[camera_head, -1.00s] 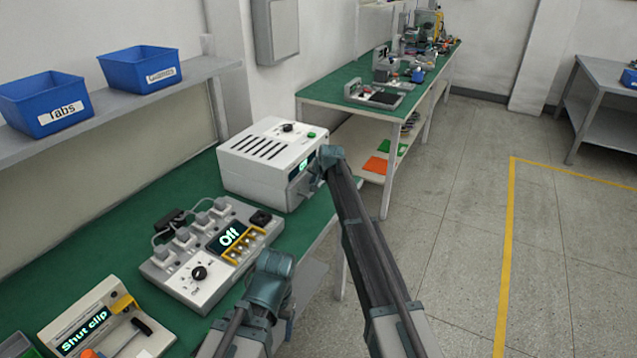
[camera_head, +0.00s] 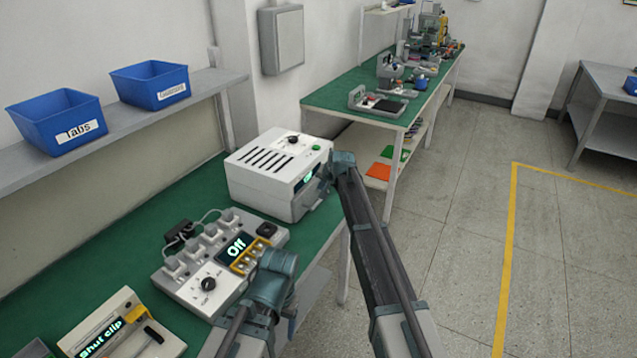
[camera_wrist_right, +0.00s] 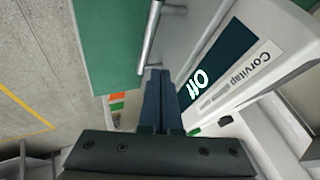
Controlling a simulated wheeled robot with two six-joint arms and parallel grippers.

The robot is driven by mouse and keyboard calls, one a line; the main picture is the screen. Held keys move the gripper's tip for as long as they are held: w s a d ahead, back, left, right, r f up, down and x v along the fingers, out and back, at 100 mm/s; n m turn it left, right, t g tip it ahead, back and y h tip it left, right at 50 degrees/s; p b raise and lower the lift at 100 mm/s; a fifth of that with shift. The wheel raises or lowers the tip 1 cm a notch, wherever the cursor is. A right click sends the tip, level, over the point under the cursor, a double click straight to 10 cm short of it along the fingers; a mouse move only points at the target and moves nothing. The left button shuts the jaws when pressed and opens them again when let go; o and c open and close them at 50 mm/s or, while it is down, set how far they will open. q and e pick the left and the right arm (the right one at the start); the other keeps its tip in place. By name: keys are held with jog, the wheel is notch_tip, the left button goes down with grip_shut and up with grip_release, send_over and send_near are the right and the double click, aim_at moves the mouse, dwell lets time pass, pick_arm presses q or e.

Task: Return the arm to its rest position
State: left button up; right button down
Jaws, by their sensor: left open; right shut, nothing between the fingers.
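My right arm (camera_head: 372,245) reaches forward to the white box-shaped device (camera_head: 262,182). In the right wrist view my right gripper (camera_wrist_right: 160,78) is shut and empty. Its fingers lie in front of the device's dark "Off" display (camera_wrist_right: 208,80), close to a silver bar (camera_wrist_right: 149,40). I cannot tell whether they touch. In the head view the right fingers are mostly hidden behind the arm. My left arm (camera_head: 266,290) is folded by the table's front edge, in front of the socket unit (camera_head: 188,285). My left gripper (camera_head: 288,303) is open and mostly hidden behind that arm.
The green table (camera_head: 120,235) also carries a "Shut clip" fixture (camera_head: 125,330) at the lower left. Two blue bins (camera_head: 57,120) stand on the shelf (camera_head: 130,113). A second workbench (camera_head: 340,95) stands beyond. Open floor (camera_head: 450,220) lies to the right.

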jog(key=s+a+n+g+h, duration=0.1)
jog(key=s+n+g, duration=0.1)
jog(key=s, duration=1.4)
jog(key=s+a+f+n+g+h, duration=0.1)
jog(key=s+n+g, duration=0.2)
jog(key=s, duration=1.3)
jog(key=s+a+f+n+g+h+p, duration=0.1)
jog(key=s+n, duration=0.3)
jog(key=s, duration=1.2)
jog(key=shift+s+g+h, duration=0.3)
jog(key=shift+g, duration=0.4)
jog(key=shift+f, duration=0.1)
